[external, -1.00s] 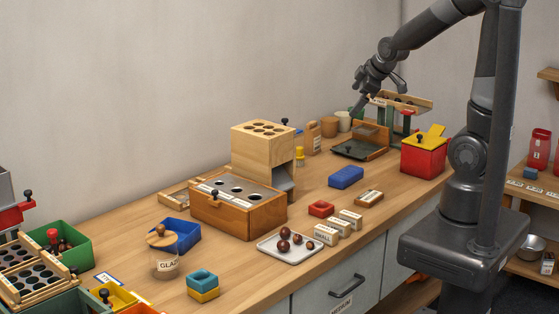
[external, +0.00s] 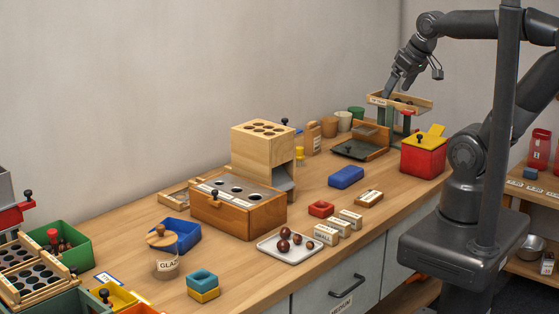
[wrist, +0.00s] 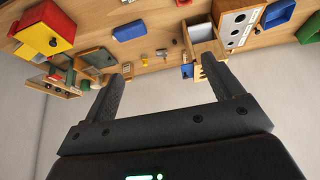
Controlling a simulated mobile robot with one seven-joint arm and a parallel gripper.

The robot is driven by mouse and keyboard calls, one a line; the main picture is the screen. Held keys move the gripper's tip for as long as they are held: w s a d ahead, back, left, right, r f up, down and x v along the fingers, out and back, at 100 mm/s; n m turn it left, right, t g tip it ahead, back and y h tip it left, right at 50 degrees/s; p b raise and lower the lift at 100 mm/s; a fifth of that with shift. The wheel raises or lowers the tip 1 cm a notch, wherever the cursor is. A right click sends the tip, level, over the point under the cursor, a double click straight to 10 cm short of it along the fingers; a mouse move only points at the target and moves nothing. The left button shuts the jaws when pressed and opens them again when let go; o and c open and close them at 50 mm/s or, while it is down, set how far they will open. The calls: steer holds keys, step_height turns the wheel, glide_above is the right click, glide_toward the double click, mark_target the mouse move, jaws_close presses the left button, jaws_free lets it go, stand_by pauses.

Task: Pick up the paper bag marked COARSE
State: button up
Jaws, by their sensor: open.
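A small brown paper bag (external: 314,138) with a pale label stands upright on the bench near the wall, right of the wooden block tower, in the external view. Its lettering is too small to read. My gripper (external: 389,94) is high above the back of the bench, to the right of the bag and well apart from it. In the wrist view my gripper (wrist: 160,82) shows two spread fingers with nothing between them.
A wooden stand with green posts (external: 405,102) is just under my gripper. A red box (external: 424,158) with a yellow lid is right of it. Cups (external: 343,121) stand behind the bag. A blue block (external: 346,177) lies in front, with bare bench around it.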

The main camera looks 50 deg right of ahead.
steer(key=shift+c, duration=0.6)
